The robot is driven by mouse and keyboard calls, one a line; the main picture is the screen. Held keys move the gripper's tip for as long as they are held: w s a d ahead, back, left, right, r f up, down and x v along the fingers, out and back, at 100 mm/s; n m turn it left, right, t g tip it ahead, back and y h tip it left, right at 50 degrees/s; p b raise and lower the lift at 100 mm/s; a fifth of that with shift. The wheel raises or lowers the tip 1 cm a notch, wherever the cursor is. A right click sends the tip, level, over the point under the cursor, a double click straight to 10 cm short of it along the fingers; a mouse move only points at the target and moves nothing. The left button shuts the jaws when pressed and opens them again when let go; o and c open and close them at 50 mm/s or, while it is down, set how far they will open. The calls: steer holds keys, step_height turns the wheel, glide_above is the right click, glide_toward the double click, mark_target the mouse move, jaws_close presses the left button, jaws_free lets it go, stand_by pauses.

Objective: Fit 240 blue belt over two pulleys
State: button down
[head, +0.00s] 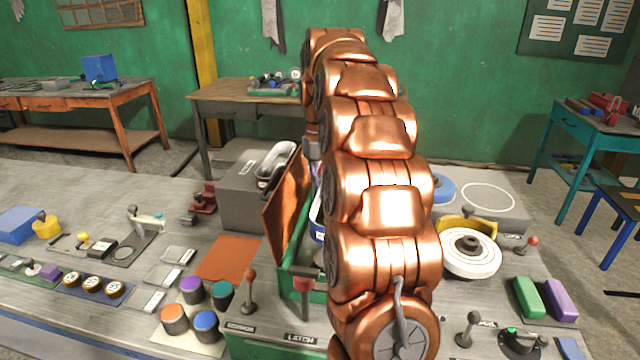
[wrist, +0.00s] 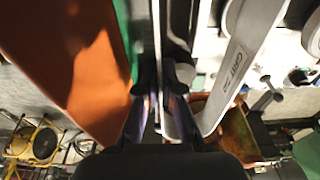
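A blue band with a white mark (head: 318,218), likely the blue belt, shows in a narrow strip left of my arm, inside a green open housing (head: 287,322). My arm hides most of it. A white pulley with a dark hub (head: 468,254) lies right of my arm; I cannot make out a second pulley. My gripper is hidden behind my arm in the head view. In the wrist view my gripper (wrist: 162,85) has dark fingers on either side of a thin pale strip. I cannot tell whether they grip it.
A tilted orange lid (head: 284,212) stands left of my arm; it also fills the wrist view's left (wrist: 65,60). A grey band marked GRIT (wrist: 238,70) runs close right of the fingers. Grey loops (head: 277,165) lie on a grey box. Levers (head: 249,290) rise at the front.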

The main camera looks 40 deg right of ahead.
steer(key=shift+f+b, duration=2.25)
steer(key=shift+f, duration=3.15)
steer(key=shift+w+d+f, duration=0.1)
steer(key=shift+d+f, duration=0.05)
steer(key=shift+f, duration=0.05)
steer(key=c, duration=1.2)
jaws_free()
steer(key=shift+c, duration=0.2)
steer(key=o, duration=0.4)
steer(key=shift+r, duration=0.1)
steer(key=shift+r+p, duration=1.7)
steer(key=shift+r, duration=1.95)
